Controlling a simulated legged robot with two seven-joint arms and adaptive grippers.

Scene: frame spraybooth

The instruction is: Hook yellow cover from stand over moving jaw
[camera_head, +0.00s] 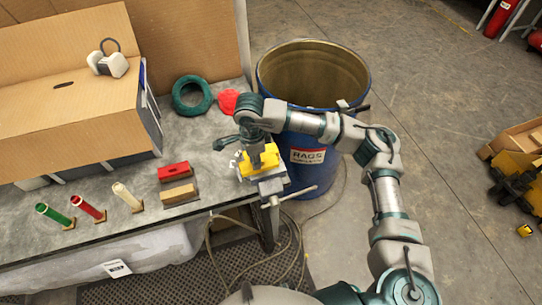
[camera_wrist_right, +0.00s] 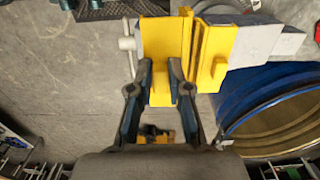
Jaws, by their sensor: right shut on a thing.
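My right gripper (camera_head: 258,163) is over the vise at the table's front right corner. In the right wrist view its two fingers (camera_wrist_right: 160,72) are closed on a yellow cover (camera_wrist_right: 160,98), an angled piece. The held cover lies along one vise jaw; whether it is hooked over or only touching I cannot tell. A second yellow piece (camera_wrist_right: 217,45) stands beside it on the other jaw, close to the grey vise body (camera_wrist_right: 287,42). In the head view the yellow pieces (camera_head: 266,171) show partly behind the gripper. My left gripper is not in view.
A red block (camera_head: 173,169) and a tan block (camera_head: 178,193) lie left of the vise. Green, red and cream tubes (camera_head: 123,194) stand farther left. A blue drum (camera_head: 300,165) stands right of the table. A cardboard box (camera_head: 70,125) fills the back left.

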